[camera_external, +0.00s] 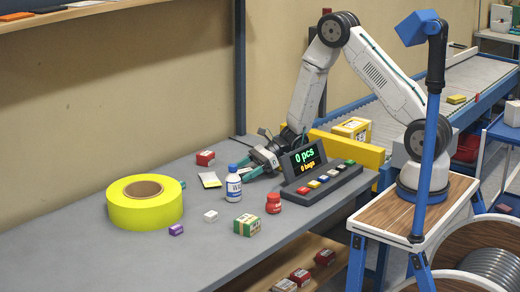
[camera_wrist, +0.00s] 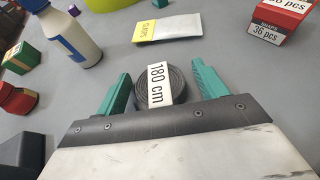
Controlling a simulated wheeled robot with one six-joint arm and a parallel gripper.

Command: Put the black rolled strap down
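The black rolled strap (camera_wrist: 174,95), with a white "180 cm" label, lies between the two teal fingers of my gripper (camera_wrist: 160,84) in the wrist view. A narrow strip of grey seems to show between the strap and each finger, so the fingers appear to be around it but not pressed on it. In the external view my gripper (camera_external: 265,158) is low over the grey table (camera_external: 95,255), behind the display console. I cannot make out the strap in the external view. Its lower part is hidden by the gripper body in the wrist view.
A white bottle with blue cap (camera_external: 233,184) and the console (camera_external: 318,180) stand close by. A "CLASPS" bag (camera_wrist: 170,27) and a red "36 pcs" box (camera_wrist: 275,20) lie beyond the fingers. A yellow tape roll (camera_external: 145,208) sits left; the table's front left is clear.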

